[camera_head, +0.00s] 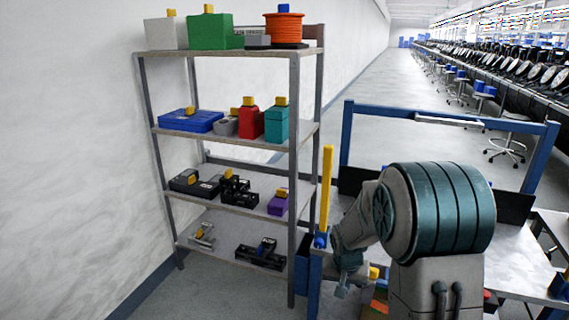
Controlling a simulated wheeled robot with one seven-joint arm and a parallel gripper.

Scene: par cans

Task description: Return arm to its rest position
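My arm is in the right half of the head view, large and close, with a thick teal-banded link. It is folded, and its thinner end part reaches down and left. My gripper (342,290) is small and points downward, to the right of the shelf's front post and near a worktable (515,262). Its fingers are too small and unclear to show whether they are open or shut. I see nothing clearly held in it.
A metal shelf rack (225,138) holds boxes, tools and an orange cable spool (284,28). A yellow upright bar (326,188) stands between rack and arm. A blue frame (347,135) rises behind the arm. The aisle floor (375,75) beyond is clear.

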